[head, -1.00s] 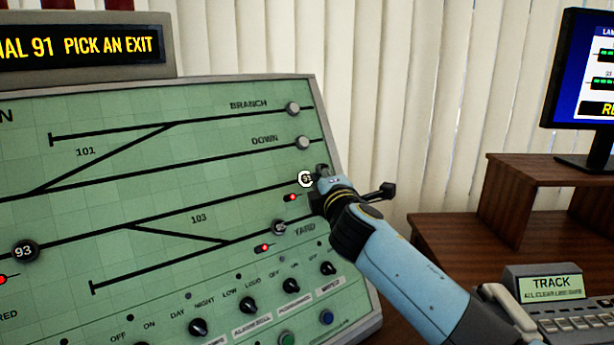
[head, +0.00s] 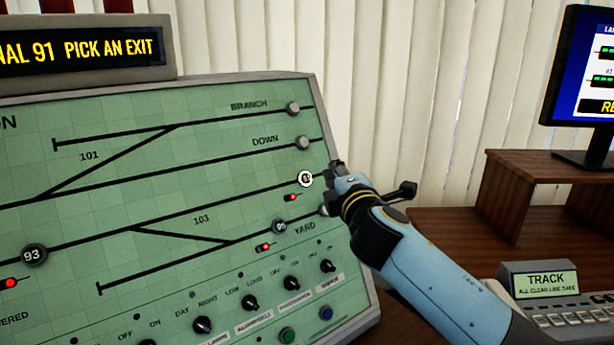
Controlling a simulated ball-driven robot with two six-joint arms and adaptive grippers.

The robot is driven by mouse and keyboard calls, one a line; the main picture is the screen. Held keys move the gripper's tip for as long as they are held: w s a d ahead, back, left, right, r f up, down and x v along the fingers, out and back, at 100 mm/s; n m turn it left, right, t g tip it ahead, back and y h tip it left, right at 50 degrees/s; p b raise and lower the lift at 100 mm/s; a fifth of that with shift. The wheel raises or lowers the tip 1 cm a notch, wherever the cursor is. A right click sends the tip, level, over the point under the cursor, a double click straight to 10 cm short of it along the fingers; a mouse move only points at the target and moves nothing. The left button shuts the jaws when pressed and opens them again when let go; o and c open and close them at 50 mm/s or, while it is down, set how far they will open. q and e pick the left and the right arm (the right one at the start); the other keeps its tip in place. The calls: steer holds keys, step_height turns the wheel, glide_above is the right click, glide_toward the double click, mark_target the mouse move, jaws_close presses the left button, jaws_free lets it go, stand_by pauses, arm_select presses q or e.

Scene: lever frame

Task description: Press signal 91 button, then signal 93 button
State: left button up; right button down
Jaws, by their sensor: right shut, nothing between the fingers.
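The green track panel (head: 200,195) fills the left half of the head view. A round button with a bright white face (head: 305,179) sits on the middle track line near the panel's right edge; its number is too small to read surely. The black signal 93 button (head: 33,255) is at the far left on the same line. My right gripper (head: 336,167) is shut and empty, just right of the white button and apart from it, by the panel's right edge. My left gripper is not in view.
The display (head: 80,47) above the panel reads "NAL 91 PICK AN EXIT". A black 95 button (head: 280,227) is near YARD. Several knobs line the panel's bottom. A wooden shelf (head: 530,195), a monitor (head: 585,90) and a TRACK box (head: 545,282) stand at the right.

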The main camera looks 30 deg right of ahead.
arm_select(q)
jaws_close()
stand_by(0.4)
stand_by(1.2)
